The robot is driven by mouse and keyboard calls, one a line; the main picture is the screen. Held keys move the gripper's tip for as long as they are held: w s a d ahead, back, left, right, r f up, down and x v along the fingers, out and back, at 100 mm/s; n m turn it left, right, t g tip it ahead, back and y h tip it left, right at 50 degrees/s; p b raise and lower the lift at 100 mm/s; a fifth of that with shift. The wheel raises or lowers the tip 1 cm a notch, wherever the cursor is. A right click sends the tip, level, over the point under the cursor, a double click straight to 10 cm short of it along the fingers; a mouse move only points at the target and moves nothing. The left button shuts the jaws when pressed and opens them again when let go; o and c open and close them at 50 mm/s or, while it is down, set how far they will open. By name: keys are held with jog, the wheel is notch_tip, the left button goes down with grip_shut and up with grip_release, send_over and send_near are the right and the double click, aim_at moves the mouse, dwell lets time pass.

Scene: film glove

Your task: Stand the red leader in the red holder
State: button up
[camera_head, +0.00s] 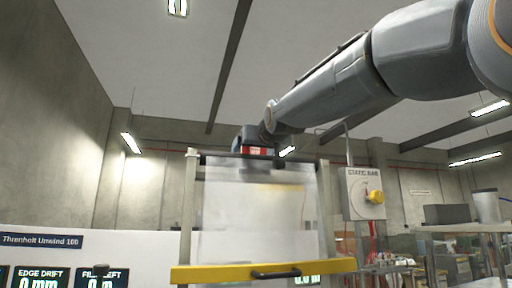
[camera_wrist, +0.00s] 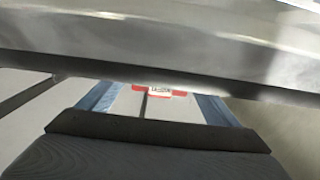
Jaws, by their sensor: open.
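In the head view, my gripper (camera_head: 257,147) is at the top edge of a clear guard panel (camera_head: 255,215); its fingers are not clearly visible there. In the wrist view, my gripper (camera_wrist: 157,98) shows two bluish fingers spread apart. A small red and white piece (camera_wrist: 160,91) shows between and beyond them, partly cut off by a shiny metal surface. I cannot tell whether it is the red leader. No red holder can be made out in either view.
A shiny metal surface (camera_wrist: 160,45) spans the wrist view close ahead. The guard has a yellow bar (camera_head: 220,272) with a black handle. A static bar box (camera_head: 362,194) with a yellow knob stands right of it. A metal table (camera_head: 460,228) is at the far right.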

jog(key=shift+c, duration=0.2)
jog(key=c, duration=1.1)
jog(key=shift+r+p, duration=0.3)
jog(key=shift+r, duration=0.2)
jog(key=shift+r+p, duration=2)
jog(key=shift+r, duration=0.45)
jog(key=shift+r+p, duration=1.15)
jog(key=shift+r, duration=0.4)
